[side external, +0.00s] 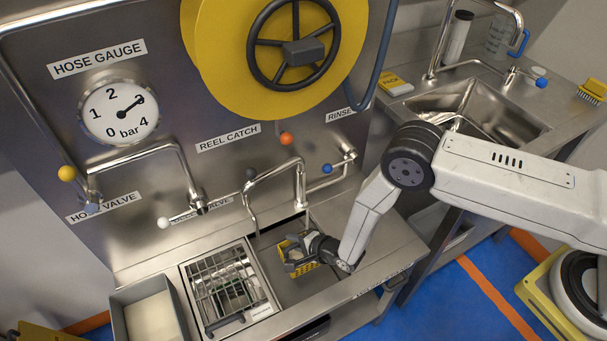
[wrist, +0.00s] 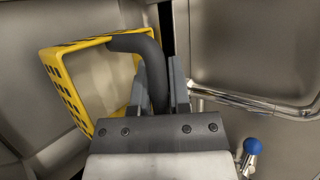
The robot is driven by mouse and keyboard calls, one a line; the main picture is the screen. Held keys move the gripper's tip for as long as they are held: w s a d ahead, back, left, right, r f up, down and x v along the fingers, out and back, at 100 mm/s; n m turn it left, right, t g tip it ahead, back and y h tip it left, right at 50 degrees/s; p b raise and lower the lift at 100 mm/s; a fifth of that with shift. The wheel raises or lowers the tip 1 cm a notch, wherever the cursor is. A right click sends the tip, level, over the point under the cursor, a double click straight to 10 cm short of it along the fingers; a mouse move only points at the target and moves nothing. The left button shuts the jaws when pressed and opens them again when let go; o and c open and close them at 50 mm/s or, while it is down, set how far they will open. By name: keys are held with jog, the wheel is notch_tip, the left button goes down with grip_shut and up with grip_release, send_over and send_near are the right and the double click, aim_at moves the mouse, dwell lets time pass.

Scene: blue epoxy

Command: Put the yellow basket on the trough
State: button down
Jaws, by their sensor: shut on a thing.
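The yellow basket (side external: 308,267) is at my gripper (side external: 295,258) in the side view, partly hidden by it. In the wrist view the basket (wrist: 66,82) is on the left, with slotted yellow walls and a thick dark grey handle (wrist: 150,62). My gripper (wrist: 162,88) is shut on this handle, which passes between the two fingers. The basket appears tilted in the wrist view. In the side view it is over or in a sunken steel basin (side external: 283,288), which looks like the trough; I cannot tell whether it touches the bottom.
Left of the basin is a wire rack (side external: 222,290), then a grey tray (side external: 150,318). A curved steel tap (side external: 272,175) rises behind the basin close to my gripper. A blue knob (wrist: 252,147) shows in the wrist view. A sink (side external: 480,108) stands at the right.

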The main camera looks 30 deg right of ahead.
aim_at(296, 258)
jog(key=shift+f, duration=2.25)
jog(key=shift+f, duration=0.1)
jog(key=shift+f, duration=1.95)
jog(key=shift+f, duration=0.15)
jog(key=c, duration=0.6)
grip_release()
jog(key=shift+r, duration=0.2)
jog(key=shift+v, duration=6)
jog(key=shift+d+f, duration=0.1)
